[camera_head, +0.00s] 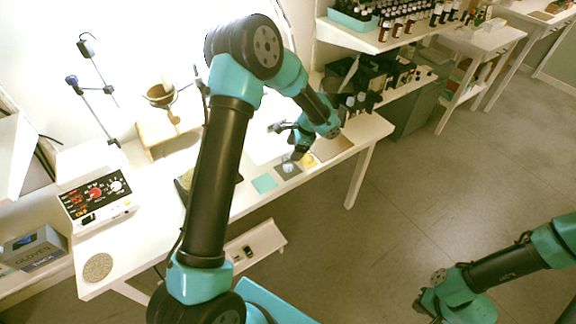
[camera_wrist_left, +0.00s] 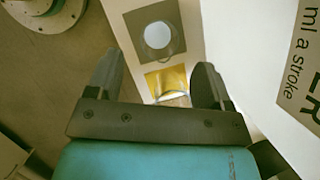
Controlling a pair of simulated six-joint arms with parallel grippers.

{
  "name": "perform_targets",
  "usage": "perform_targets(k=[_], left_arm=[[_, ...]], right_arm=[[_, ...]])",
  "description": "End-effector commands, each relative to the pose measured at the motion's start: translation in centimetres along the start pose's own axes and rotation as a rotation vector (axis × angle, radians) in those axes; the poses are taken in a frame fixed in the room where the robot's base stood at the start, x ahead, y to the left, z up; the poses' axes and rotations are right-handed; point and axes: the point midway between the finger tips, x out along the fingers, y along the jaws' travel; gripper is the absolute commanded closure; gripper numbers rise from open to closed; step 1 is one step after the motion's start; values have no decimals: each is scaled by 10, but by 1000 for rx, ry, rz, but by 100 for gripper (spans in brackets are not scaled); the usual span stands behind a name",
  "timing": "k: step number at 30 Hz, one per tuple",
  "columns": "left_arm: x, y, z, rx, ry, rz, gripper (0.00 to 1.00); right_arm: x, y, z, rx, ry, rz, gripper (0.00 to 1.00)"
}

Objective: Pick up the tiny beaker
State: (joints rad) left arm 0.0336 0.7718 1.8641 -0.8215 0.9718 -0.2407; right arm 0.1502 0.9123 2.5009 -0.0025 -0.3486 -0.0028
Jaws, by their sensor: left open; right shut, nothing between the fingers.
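My left gripper (camera_head: 297,150) is open above the row of coloured squares at the bench's front edge. In the left wrist view its two fingers (camera_wrist_left: 157,76) stand apart, on either side of a yellow square (camera_wrist_left: 166,78). A small clear glass vessel (camera_wrist_left: 176,98), which looks like a beaker, shows on that square between the fingers, its lower part hidden by the gripper body. A pale round item (camera_wrist_left: 158,35) sits on the grey square beyond. I cannot tell for certain which is the tiny beaker. My right gripper (camera_head: 425,303) is shut and empty, over the floor.
A teal square (camera_head: 264,184) lies left of the grey one on the white bench. A brown board (camera_head: 333,147) lies to the right. Bottles (camera_head: 399,27) fill the back shelf. Open floor lies in front.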

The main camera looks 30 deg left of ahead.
Motion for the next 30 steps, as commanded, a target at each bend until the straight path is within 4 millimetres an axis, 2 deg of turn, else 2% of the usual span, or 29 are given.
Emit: perform_targets(k=[5,12,15,30], left_arm=[[18,1,0,3,-3,4,26],[53,1,0,1,-3,3,26],[60,1,0,1,-1,3,26],[62,0,0,1,0,1,26]], right_arm=[[0,0,0,0,0,0,100],[0,0,0,0,0,0,100],[0,0,0,0,0,0,100],[0,0,0,0,0,0,100]])
